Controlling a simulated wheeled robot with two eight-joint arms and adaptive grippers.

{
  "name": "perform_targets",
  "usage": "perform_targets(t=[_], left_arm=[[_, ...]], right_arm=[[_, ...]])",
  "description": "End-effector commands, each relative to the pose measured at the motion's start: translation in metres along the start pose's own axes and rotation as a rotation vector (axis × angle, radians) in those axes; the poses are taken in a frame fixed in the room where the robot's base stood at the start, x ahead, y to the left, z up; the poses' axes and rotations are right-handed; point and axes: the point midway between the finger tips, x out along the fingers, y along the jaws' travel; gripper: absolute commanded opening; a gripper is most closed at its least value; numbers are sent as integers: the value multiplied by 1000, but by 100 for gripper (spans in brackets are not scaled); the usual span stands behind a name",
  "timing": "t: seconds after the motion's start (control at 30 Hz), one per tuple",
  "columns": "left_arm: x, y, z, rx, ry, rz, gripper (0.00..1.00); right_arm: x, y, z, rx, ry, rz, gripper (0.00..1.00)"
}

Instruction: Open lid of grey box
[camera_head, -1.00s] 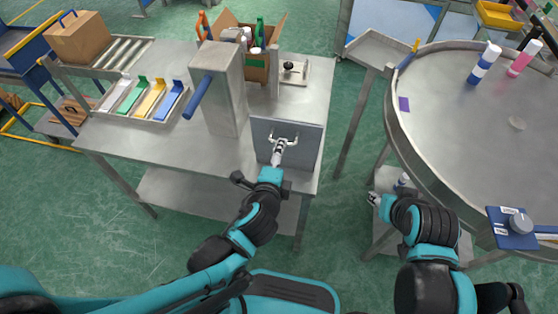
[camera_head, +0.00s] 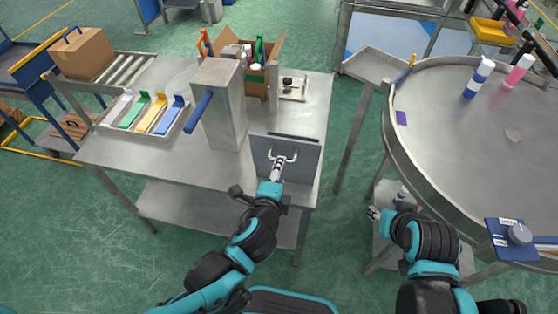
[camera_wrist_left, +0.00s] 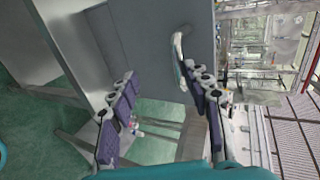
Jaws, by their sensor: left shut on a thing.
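The grey box lid (camera_head: 305,160) is a flat grey panel at the front right corner of the steel table, with a metal handle (camera_head: 293,157). A narrow dark slit (camera_head: 295,137) shows along its top edge. My left gripper (camera_head: 280,160) is shut on the handle. In the left wrist view, the handle (camera_wrist_left: 180,60) lies beside the right-hand finger, and the panel (camera_wrist_left: 130,35) fills the upper middle. My right gripper (camera_head: 374,213) hangs between the table and the round table, too small to tell its opening. The box's inside is hidden.
A grey column machine with a blue handle (camera_head: 198,110) stands left of the lid. Behind are a cardboard box of bottles (camera_head: 262,78) and a small plate with a black knob (camera_head: 292,88). The round steel table (camera_head: 450,130) is to the right.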

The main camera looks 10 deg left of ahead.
Motion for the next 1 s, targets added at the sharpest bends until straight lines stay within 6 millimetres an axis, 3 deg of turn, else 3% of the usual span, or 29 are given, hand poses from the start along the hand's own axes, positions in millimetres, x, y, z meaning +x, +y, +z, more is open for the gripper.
perform_targets(t=[0.7,1.0], left_arm=[[-37,-71,0,0,1,-4,32],[-44,-85,0,1,1,-5,32]], right_arm=[[0,0,0,0,0,0,40],[0,0,0,0,0,0,40]])
